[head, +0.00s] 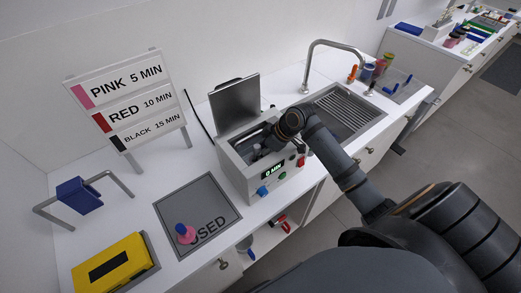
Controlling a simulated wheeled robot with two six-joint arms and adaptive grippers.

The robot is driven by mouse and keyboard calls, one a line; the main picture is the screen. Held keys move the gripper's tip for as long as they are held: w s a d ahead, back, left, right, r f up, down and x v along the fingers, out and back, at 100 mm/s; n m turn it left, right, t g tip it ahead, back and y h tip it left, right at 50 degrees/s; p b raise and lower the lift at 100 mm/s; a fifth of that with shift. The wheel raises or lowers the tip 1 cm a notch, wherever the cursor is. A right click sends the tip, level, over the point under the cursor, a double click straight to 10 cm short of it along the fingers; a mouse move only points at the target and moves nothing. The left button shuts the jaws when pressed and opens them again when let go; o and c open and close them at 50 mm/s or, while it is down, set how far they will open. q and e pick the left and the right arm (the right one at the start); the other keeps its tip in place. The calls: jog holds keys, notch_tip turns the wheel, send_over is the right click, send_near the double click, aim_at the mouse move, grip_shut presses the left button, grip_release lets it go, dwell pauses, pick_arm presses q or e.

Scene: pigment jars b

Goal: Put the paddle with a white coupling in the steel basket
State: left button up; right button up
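My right gripper (258,151) reaches down into the open tank of the white bath machine (237,176). Its fingertips are small and partly hidden by the tank's front wall, so I cannot tell whether it is open or shut or what it holds. The steel basket is not clearly seen; the tank's inside is mostly hidden by my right arm and gripper. I cannot make out a white coupling. My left gripper is not in view.
The bath's lid (235,102) stands open behind it. Its display reads 0 MIN. A sink (350,109) with a tap is at right. A sign (127,97), blue block (78,194) and yellow box (90,279) occupy the left. Bare white counter lies around the mat.

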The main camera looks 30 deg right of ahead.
jog(key=shift+s+f, duration=0.1)
jog(key=shift+f, duration=0.35)
jog(key=shift+r, duration=0.3)
jog(key=v, duration=1.2)
jog(key=shift+w+r, duration=0.3)
jog(key=shift+r, duration=0.2)
